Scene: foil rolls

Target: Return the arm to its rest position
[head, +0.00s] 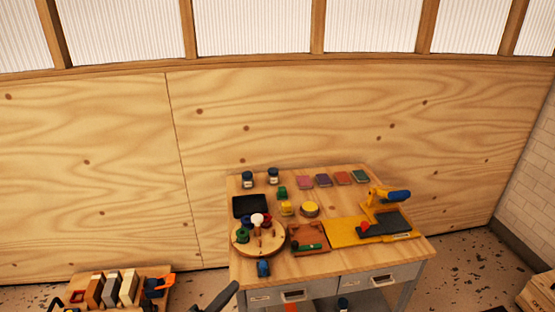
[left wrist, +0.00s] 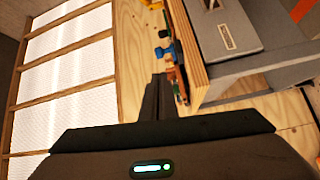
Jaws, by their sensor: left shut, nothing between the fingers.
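My left gripper (head: 222,298) shows as a dark fingertip at the bottom of the head view, in front of the workbench's (head: 334,203) left front corner and apart from it. In the left wrist view its dark fingers (left wrist: 160,98) lie together, shut with nothing between them, beside the bench's wooden edge (left wrist: 192,60).
On the bench are a round wooden board (head: 240,243) with coloured pieces, a black tray (head: 249,207), a yellow press (head: 345,232) and several small jars and blocks. A low wooden stand (head: 88,276) is at the left. A plywood wall (head: 320,115) closes the back.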

